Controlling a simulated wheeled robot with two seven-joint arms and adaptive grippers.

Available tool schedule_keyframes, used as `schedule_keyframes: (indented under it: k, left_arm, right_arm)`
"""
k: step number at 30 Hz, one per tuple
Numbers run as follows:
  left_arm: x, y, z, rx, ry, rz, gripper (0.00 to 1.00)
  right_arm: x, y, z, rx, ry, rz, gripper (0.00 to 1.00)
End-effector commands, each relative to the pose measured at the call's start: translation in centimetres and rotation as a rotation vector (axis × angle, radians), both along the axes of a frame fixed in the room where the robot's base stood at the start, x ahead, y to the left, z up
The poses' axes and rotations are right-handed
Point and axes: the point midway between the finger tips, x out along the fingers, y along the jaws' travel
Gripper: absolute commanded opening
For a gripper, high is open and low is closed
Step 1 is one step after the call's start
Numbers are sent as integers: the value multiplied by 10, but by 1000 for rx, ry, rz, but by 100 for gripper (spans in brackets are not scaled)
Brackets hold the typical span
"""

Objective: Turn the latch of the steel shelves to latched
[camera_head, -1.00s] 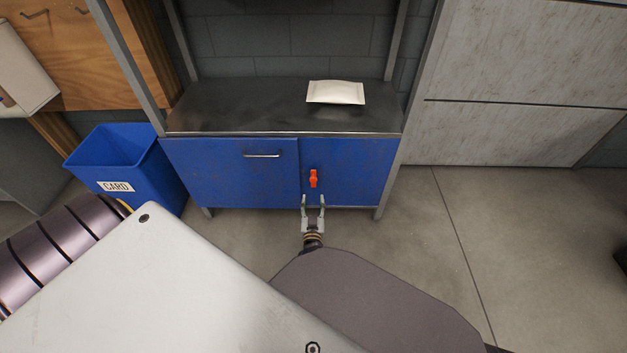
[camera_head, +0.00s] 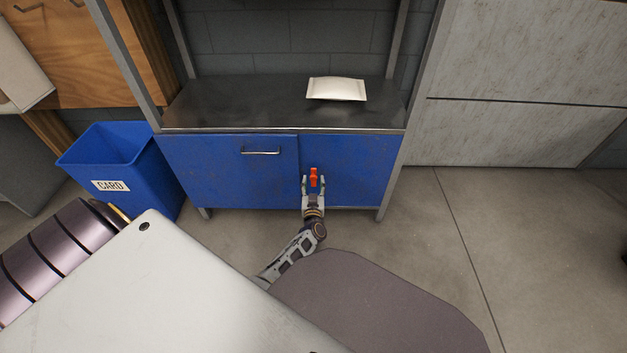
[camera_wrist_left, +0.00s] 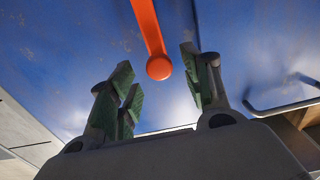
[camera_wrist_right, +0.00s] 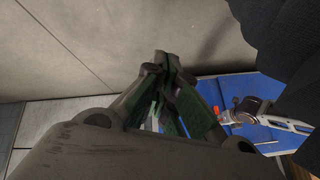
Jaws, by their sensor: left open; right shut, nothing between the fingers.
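The steel shelves (camera_head: 230,112) stand ahead with two blue doors below. The orange-red latch (camera_head: 313,176) is on the right blue door, near the seam, with its handle upright. In the left wrist view the latch (camera_wrist_left: 150,32) is a bar with a round knob at its end. My right gripper (camera_wrist_right: 163,65) is shut and empty, away from the latch, and is not visible in the head view.
A white packet (camera_head: 336,89) lies on the steel shelf top. A metal bar handle (camera_head: 261,152) sticks out from the left blue door. A blue CARD bin (camera_head: 118,165) stands left of the shelves. The floor to the right (camera_head: 500,230) is clear.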

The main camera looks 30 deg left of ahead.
Motion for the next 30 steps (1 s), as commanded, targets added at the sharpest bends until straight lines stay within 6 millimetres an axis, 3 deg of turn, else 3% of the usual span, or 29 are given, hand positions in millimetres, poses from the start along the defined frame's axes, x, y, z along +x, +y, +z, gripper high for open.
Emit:
schedule_keyframes:
  k: [12, 29, 30]
  left_arm:
    - [25, 16, -2, 0, 0, 1, 49]
    - [32, 20, 0, 0, 0, 1, 49]
    - [32, 20, 0, 0, 0, 1, 44]
  right_arm:
    - [1, 5, -30, 41, -39, -18, 0]
    - [2, 6, -34, 52, -50, -22, 0]
    - [2, 6, -34, 52, -50, -22, 0]
